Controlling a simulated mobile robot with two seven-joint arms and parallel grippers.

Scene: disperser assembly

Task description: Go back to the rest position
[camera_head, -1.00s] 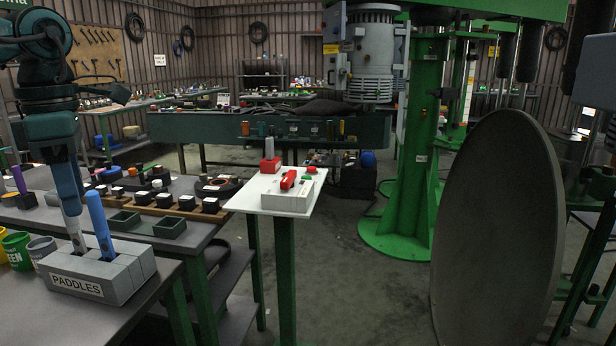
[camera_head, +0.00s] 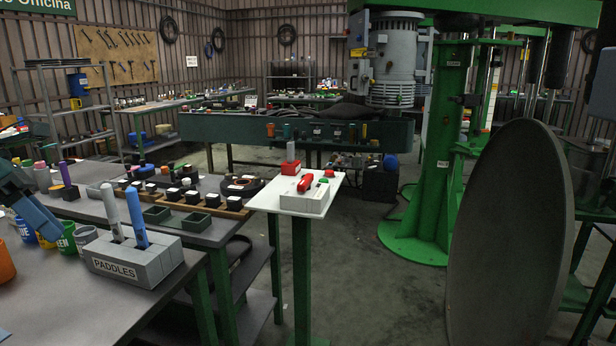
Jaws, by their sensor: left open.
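My left gripper (camera_head: 52,232) shows only in part at the left edge of the head view, above the near table. It is open, and nothing shows in its jaws. It is apart from the grey paddles block (camera_head: 160,265), which lies to its right. A grey paddle (camera_head: 111,211) and a blue paddle (camera_head: 135,214) stand upright, slightly tilted, in the block's slots. My right gripper is not in view.
Coloured cups, including a green cup (camera_head: 66,243) and an orange cup (camera_head: 5,262), stand near the gripper. Behind are green trays (camera_head: 194,222) and several small black-and-white parts. A white stand (camera_head: 335,186) holds a red-and-white device. A large grey disc (camera_head: 510,230) stands at right.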

